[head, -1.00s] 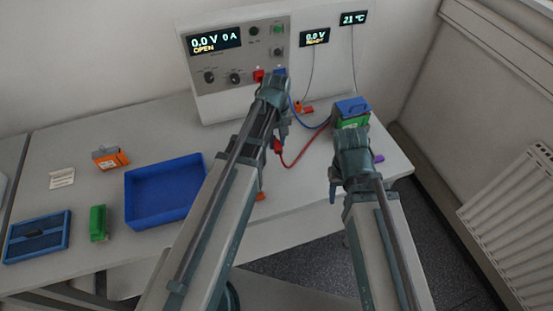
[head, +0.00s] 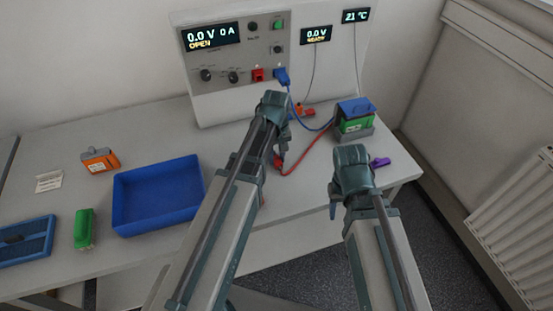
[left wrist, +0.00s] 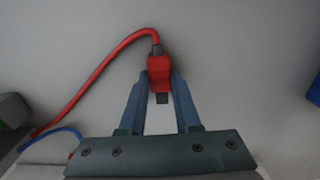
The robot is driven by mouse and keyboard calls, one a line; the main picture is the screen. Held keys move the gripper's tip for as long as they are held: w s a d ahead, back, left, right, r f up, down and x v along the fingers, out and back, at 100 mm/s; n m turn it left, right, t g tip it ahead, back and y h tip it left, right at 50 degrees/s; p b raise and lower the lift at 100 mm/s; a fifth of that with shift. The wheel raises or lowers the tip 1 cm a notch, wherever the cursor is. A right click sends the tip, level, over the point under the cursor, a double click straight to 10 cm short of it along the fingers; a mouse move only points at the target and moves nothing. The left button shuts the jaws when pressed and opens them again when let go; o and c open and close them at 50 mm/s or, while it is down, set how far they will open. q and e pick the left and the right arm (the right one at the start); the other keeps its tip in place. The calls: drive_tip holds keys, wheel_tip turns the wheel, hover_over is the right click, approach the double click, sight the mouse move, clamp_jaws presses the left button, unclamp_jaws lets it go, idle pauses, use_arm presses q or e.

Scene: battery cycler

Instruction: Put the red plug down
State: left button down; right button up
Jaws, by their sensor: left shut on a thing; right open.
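The red plug (left wrist: 159,68) is between the two fingers of my left gripper (left wrist: 160,82), which is shut on it. Its red cable (left wrist: 105,58) leaves the plug's far end and bends left. In the head view the red plug (head: 278,161) shows just beside my left gripper (head: 281,146), over the table (head: 230,235) in front of the cycler. I cannot tell whether it touches the table. The red socket (head: 258,74) on the cycler panel has no plug in it. My right gripper (head: 334,205) is open at the table's front right, its fingers mostly hidden.
A blue plug (head: 282,76) is at the cycler (head: 225,95). A green battery (head: 355,126) in a holder stands at right, with a purple item (head: 380,163) near it. A blue tray (head: 157,222) lies left.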

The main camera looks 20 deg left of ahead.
sight(277, 159)
use_arm(q)
drive_tip(key=shift+f, duration=0.15)
drive_tip(key=c, duration=0.6)
unclamp_jaws()
wheel_tip(277, 159, up, 12)
drive_tip(key=r+p, duration=0.1)
drive_tip(key=p, duration=1.1)
drive_tip(key=s+d+m, duration=0.3)
drive_tip(key=s, duration=0.2)
drive_tip(key=s+d+m, duration=0.4)
drive_tip(key=s+d+m+y, duration=0.1)
drive_tip(key=s+d+m, duration=0.2)
drive_tip(key=s, duration=0.2)
drive_tip(key=shift+s+d+f+m, duration=0.25)
drive_tip(key=shift+s+d+m, duration=0.05)
drive_tip(key=shift+s+d, duration=0.05)
